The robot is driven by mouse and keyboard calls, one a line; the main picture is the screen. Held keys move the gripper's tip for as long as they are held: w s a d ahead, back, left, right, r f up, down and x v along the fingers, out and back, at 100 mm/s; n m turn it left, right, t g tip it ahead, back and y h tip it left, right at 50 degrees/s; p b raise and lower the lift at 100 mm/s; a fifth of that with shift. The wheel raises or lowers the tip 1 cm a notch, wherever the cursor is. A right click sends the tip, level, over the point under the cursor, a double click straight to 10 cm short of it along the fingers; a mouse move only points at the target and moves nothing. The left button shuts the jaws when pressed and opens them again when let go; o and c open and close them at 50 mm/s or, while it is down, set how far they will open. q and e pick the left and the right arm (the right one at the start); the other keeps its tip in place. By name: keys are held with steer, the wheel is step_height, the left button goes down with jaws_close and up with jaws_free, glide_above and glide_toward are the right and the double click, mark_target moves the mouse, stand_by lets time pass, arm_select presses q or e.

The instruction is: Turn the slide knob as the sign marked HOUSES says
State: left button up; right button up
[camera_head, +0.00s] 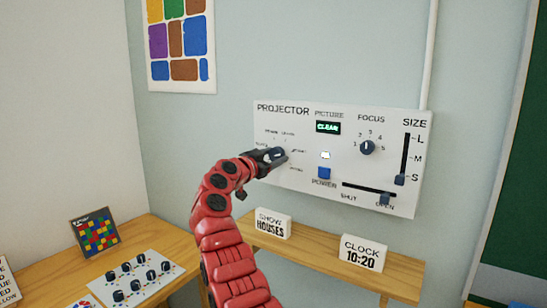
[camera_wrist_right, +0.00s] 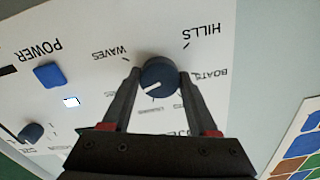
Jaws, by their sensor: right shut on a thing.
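The white projector panel (camera_head: 300,185) is on the wall. My right gripper (camera_head: 277,156) is at the slide knob on its left side. In the right wrist view the dark, round slide knob (camera_wrist_right: 160,74) sits between the fingertips of my right gripper (camera_wrist_right: 158,80), which is shut on it. The knob's white pointer line faces down-left in that view. WAVES, HILLS and BOATS are readable around it; other labels are small or hidden by the fingers. The sign (camera_head: 273,224) reads SHOW HOUSES and stands on the shelf below. My left gripper is not in view.
The panel also has a green CLEAR display (camera_head: 327,128), a focus knob (camera_head: 367,147), a blue power button (camera_head: 324,172), a size slider (camera_head: 400,179) and a shutter slider (camera_head: 385,198) near OPEN. A clock sign (camera_head: 362,253) reads 10:20. A side table (camera_head: 150,235) stands left.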

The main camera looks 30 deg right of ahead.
steer(key=shift+f+m, duration=0.1)
steer(key=shift+m, duration=0.2)
steer(key=o, duration=1.4)
steer(key=shift+c, duration=0.2)
steer(key=b+v, duration=0.3)
steer(key=v, duration=1.4)
steer(key=shift+a, duration=0.2)
steer(key=shift+s, duration=0.15)
